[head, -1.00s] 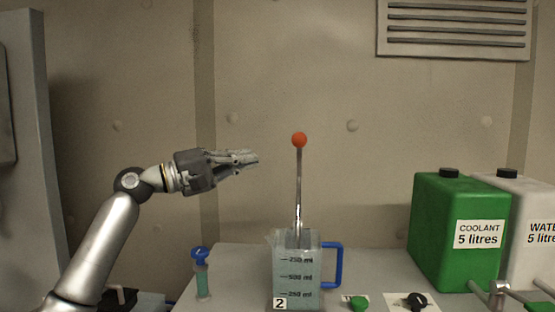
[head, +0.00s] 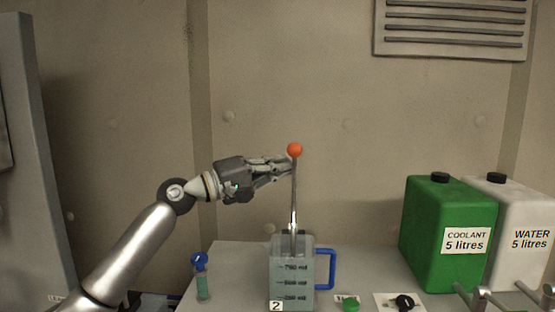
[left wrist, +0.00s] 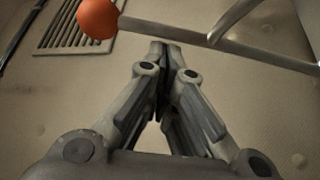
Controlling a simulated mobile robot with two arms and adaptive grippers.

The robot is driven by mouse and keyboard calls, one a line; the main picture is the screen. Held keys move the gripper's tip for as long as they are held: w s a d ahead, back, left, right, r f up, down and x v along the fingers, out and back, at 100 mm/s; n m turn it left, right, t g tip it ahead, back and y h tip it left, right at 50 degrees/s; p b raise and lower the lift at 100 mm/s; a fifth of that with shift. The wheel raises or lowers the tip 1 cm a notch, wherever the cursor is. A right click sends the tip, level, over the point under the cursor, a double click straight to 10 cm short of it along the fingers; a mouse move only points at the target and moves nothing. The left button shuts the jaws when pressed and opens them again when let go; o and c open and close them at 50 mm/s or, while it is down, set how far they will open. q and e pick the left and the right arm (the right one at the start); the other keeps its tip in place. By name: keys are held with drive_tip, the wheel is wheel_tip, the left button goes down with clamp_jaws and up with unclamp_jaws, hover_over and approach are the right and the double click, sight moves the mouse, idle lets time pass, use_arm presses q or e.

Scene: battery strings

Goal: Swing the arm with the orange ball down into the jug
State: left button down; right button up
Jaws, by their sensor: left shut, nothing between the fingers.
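The orange ball (head: 295,150) tops a thin metal arm (head: 294,195) that stands upright above the jug. The jug (head: 291,270) is clear with level marks, bluish contents, a blue handle and a "2" label. My left gripper (head: 289,164) is shut and empty. Its fingertips are at the upper part of the metal arm, just below the ball; I cannot tell if they touch. In the left wrist view the ball (left wrist: 98,18) and the metal arm (left wrist: 185,33) lie just beyond the closed fingertips (left wrist: 160,48). My right gripper is not in view.
A green coolant canister (head: 447,230) and a white water canister (head: 520,235) stand at the right. A blue-capped syringe-like tube (head: 201,276) is left of the jug. A green knob (head: 350,303) and a black knob (head: 404,302) sit in front.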

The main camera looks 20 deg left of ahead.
sight(293, 175)
use_arm(q)
drive_tip(key=shift+f, duration=0.1)
idle(0.3)
drive_tip(key=s+m+b, duration=0.1)
drive_tip(key=b, duration=0.1)
drive_tip(key=s+f+m+h+b, duration=0.1)
drive_tip(key=b, duration=0.2)
drive_tip(key=s+d+f+m+b, duration=0.1)
drive_tip(key=b, duration=0.1)
drive_tip(key=shift+s+d+h, duration=0.1)
drive_tip(key=shift+s+h, duration=0.25)
drive_tip(key=shift+h, duration=0.05)
drive_tip(key=s+b, duration=0.1)
drive_tip(key=s+f+b, duration=0.1)
drive_tip(key=s+d+f+b, duration=0.1)
drive_tip(key=s, duration=0.1)
drive_tip(key=shift+d, duration=0.1)
idle(0.5)
